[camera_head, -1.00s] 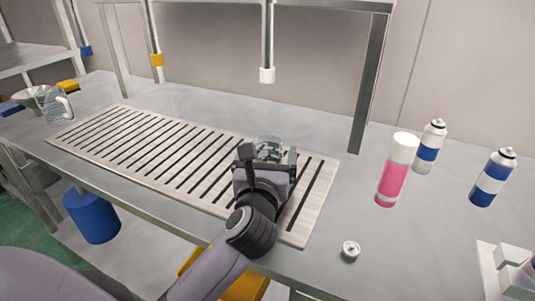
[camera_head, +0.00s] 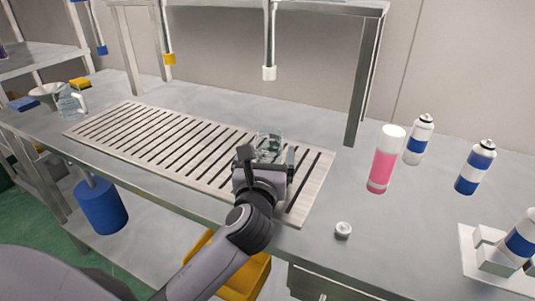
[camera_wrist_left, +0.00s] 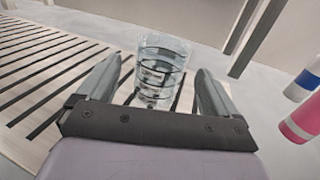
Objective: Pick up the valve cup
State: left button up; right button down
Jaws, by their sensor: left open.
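The valve cup (camera_head: 343,230), a small round silvery piece, lies on the bare bench top right of the slatted board, near the front edge. My left gripper (camera_head: 264,160) is open over the right part of the slatted board, away from the valve cup. A clear glass beaker (camera_head: 269,146) stands just beyond its fingers. In the left wrist view the beaker (camera_wrist_left: 161,70) shows between and beyond the two open fingers (camera_wrist_left: 160,90). I cannot tell from these views whether the fingers reach around it. The valve cup is not in the left wrist view. My right gripper is not in view.
A pink can with a white cap (camera_head: 386,160) and blue-and-white cans (camera_head: 419,140) (camera_head: 475,168) stand on the right of the bench. Another can stands in a white holder (camera_head: 480,262) at the right edge. The slatted board (camera_head: 150,135) fills the left. Bench around the valve cup is clear.

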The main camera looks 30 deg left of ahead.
aim_at(343, 228)
jog(key=k+l, duration=0.55)
jog(key=k, duration=0.25)
